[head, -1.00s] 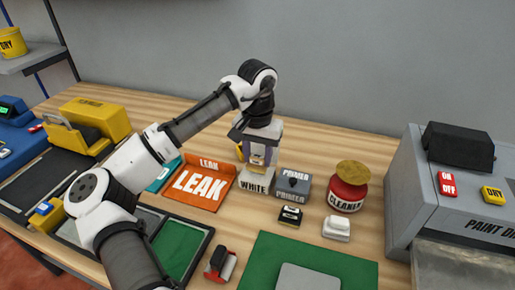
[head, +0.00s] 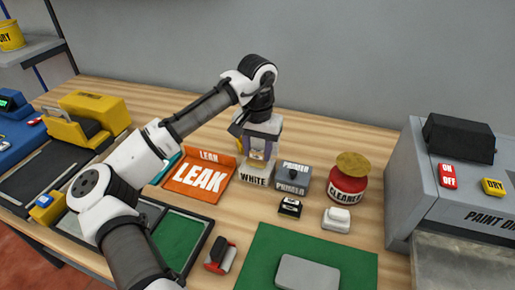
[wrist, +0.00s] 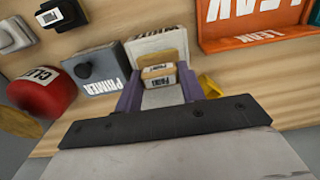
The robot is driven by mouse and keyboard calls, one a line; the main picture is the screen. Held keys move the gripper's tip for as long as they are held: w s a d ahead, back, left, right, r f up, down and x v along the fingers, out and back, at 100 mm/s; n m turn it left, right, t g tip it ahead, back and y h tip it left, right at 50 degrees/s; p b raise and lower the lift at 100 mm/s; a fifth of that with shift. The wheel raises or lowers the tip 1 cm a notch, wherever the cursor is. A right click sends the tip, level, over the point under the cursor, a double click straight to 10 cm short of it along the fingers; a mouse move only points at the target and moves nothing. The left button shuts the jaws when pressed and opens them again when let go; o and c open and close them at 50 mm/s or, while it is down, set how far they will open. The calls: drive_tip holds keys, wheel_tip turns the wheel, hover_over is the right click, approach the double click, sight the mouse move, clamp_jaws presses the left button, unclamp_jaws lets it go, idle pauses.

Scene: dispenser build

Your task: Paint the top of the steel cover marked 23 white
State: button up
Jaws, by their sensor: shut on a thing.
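A grey plate (head: 308,272) lies on the green mat at the bottom of the head view and looks like the steel cover. I cannot read any 23 on it. A white-labelled box marked WHITE (head: 253,181) stands mid-table and also shows in the wrist view (wrist: 150,38). My gripper (head: 257,158) points down just above or at this box. In the wrist view its purple fingers (wrist: 158,88) are shut on a small tan labelled block (wrist: 158,70). Whether the block touches the box, I cannot tell.
A grey PRIMER box (head: 291,179) stands close right of the white box, then a red CLEANER jar (head: 347,184). An orange LEAK tray (head: 201,180) lies left. A black block (head: 290,207) and a white block (head: 337,219) lie in front. A paint dryer (head: 460,185) stands right.

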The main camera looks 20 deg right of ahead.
drive_tip(key=shift+f, duration=0.55)
idle(0.7)
drive_tip(key=o, duration=1.6)
drive_tip(key=shift+c, duration=0.2)
drive_tip(key=shift+r, duration=0.1)
drive_tip(key=shift+r+p, duration=3.6)
drive_tip(key=shift+r, duration=0.1)
clamp_jaws()
